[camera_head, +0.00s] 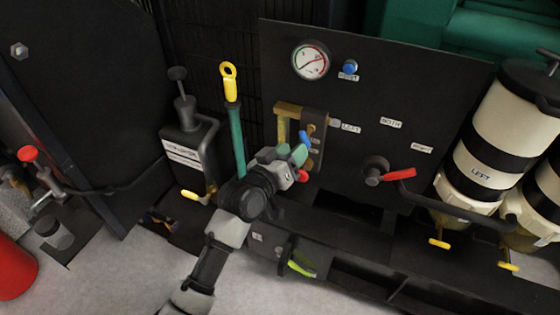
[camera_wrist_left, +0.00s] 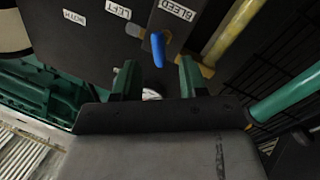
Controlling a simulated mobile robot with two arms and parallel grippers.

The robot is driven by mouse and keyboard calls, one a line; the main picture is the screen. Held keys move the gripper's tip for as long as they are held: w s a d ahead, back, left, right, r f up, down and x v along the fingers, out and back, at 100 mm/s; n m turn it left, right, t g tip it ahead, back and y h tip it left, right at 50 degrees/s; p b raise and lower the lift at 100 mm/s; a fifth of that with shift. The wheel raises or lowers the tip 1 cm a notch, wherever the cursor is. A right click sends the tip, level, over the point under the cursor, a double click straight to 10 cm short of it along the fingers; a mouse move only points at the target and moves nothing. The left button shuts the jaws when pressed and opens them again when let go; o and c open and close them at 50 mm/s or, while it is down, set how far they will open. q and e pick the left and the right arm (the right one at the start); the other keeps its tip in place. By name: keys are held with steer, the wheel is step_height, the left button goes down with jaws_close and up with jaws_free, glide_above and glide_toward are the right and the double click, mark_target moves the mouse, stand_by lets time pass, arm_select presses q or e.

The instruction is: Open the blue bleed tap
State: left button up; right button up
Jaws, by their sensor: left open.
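The blue bleed tap (camera_head: 304,138) is a small blue lever on a brass fitting at the left part of the dark panel. In the left wrist view the blue lever (camera_wrist_left: 159,49) hangs beside a label reading BLEED. My left gripper (camera_head: 293,154) is open, its green fingers just below the lever in the head view. In the left wrist view the open fingers (camera_wrist_left: 157,77) point at the panel, with the lever ahead of the gap between them. I cannot tell whether a finger touches it. The gripper partly covers the fitting below the lever.
The panel (camera_head: 440,90) bears a gauge (camera_head: 311,60), a blue knob (camera_head: 349,67) and a red-handled valve (camera_head: 398,174). A red part (camera_head: 302,175) sits close under my gripper. A green rod with a yellow loop (camera_head: 230,85) stands left of it. White-and-black canisters (camera_head: 500,130) stand at right.

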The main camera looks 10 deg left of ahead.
arm_select(q)
steer(key=v, duration=0.5)
stand_by(0.3)
steer(key=s+a+f+g+y+p, duration=0.1)
steer(key=a+f+g+y+p, duration=0.2)
steer(key=f, duration=1.5)
steer(key=s+a+f+g+y, duration=0.25)
steer(key=s+f, duration=0.25)
steer(key=f, duration=0.3)
steer(key=s+a+f+g+y, duration=0.1)
steer(key=s+a+f, duration=0.2)
steer(key=s+f, duration=0.35)
steer(key=s+a+f+g+y+p, duration=0.1)
steer(key=s+f, duration=0.4)
steer(key=s, duration=0.5)
steer(key=s+a+f+m+g+p, duration=0.1)
steer(key=s+a+f+g, duration=0.3)
steer(key=s, duration=0.7)
steer(key=s+a+f+g+y+p, duration=0.1)
steer(key=s+a+f+g, duration=0.2)
steer(key=s+f, duration=0.5)
steer(key=s+a, duration=0.1)
steer(key=s, duration=0.2)
steer(key=shift+a+y+p, duration=0.3)
steer(key=shift+y+p, duration=0.05)
steer(key=shift+p, duration=0.05)
steer(key=shift+w+f, duration=0.1)
